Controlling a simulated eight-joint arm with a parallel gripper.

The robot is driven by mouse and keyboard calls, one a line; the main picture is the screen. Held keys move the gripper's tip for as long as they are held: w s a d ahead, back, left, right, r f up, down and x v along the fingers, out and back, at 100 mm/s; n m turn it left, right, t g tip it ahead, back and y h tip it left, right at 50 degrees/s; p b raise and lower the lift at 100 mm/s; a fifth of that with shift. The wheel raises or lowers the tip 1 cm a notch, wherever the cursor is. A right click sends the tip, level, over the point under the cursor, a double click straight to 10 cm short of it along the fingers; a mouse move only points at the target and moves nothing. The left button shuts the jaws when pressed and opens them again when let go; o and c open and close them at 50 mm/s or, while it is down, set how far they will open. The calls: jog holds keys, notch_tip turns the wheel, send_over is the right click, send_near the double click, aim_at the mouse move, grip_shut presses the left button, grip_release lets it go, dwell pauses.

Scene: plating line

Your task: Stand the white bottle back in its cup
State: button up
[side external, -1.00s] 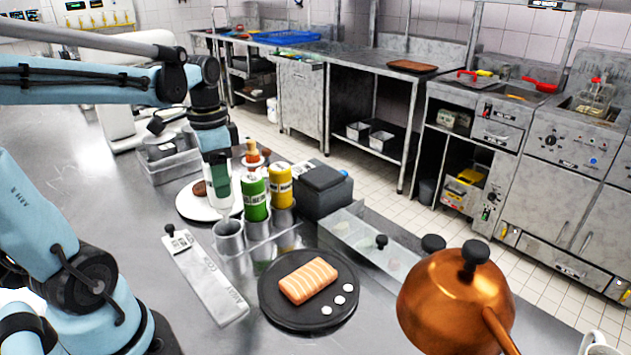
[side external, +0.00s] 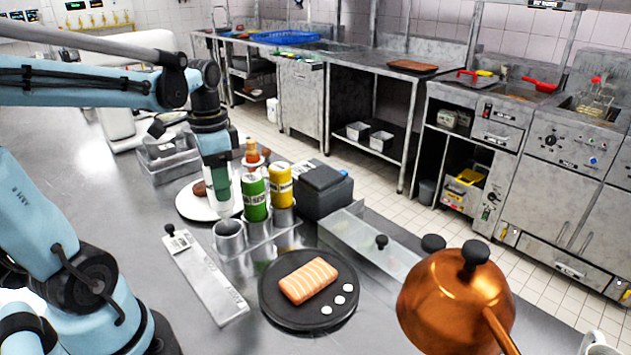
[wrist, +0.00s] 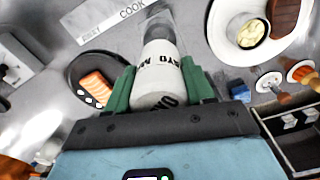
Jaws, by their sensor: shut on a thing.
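My gripper (side external: 222,188) is shut on the white bottle (wrist: 160,62), which shows between the two green fingers in the wrist view with dark lettering on its side. In the side view the fingers hide most of the bottle. The gripper is above and slightly left of an empty metal cup (side external: 229,237) at the left end of the rack. The bottle appears to be above and apart from this cup, though the exact gap is hard to tell.
A green bottle (side external: 255,198) and a yellow bottle (side external: 279,184) stand close on the right. A white plate (side external: 190,206) is behind the gripper. A dark plate with salmon (side external: 308,322), a steel "COOK" strip (side external: 207,279) and a copper kettle (side external: 455,300) are nearer the camera.

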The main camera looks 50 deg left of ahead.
jog(key=shift+f, duration=1)
jog(key=shift+f, duration=0.1)
jog(key=shift+f, duration=0.95)
jog(key=shift+f, duration=0.2)
jog(key=shift+f, duration=0.6)
jog(key=o, duration=1.1)
jog(key=shift+o, duration=0.2)
